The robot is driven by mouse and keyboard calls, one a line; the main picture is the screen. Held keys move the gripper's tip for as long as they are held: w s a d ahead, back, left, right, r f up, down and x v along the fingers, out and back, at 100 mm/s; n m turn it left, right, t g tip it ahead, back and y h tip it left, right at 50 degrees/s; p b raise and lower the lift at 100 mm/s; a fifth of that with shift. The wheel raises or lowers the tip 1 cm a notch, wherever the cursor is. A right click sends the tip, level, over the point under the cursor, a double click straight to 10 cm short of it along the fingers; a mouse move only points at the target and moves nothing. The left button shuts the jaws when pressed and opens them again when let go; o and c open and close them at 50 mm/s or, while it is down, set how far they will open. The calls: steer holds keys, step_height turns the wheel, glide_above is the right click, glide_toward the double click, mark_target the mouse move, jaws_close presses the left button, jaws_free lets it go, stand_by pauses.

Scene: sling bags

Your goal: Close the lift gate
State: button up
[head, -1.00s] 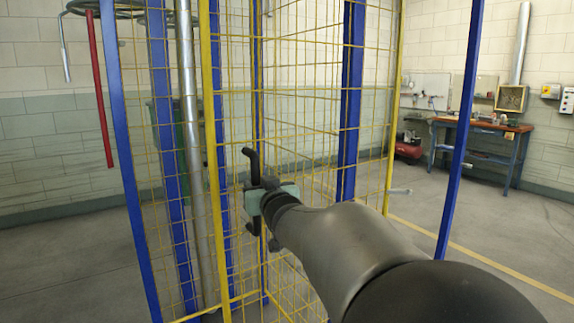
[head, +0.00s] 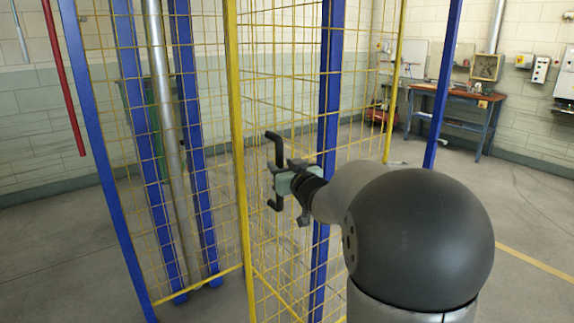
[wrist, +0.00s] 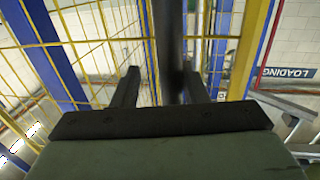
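The lift gate (head: 238,150) is a yellow-framed wire mesh panel in the middle of the head view, standing at an angle among blue posts. Its black bracket-shaped handle (head: 270,138) stands upright beside the near yellow upright. My gripper (head: 282,178) is at the handle, reaching in from the right. In the wrist view my gripper (wrist: 160,85) has its two fingers apart. The dark handle bar (wrist: 169,40) runs between them, closer to the right finger. Contact between bar and fingers cannot be made out. My arm hides part of the mesh.
Blue posts (head: 90,150) and (head: 440,80) frame the lift. A silver pole (head: 165,120) stands behind the left mesh, and a red bar (head: 62,80) hangs at far left. A workbench (head: 445,100) is by the back wall. Floor at right is clear.

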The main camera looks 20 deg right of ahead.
steer(key=s+p, duration=0.2)
steer(key=s, duration=1.8)
steer(key=shift+d+p, duration=0.15)
steer(key=shift+p, duration=0.15)
stand_by(1.0)
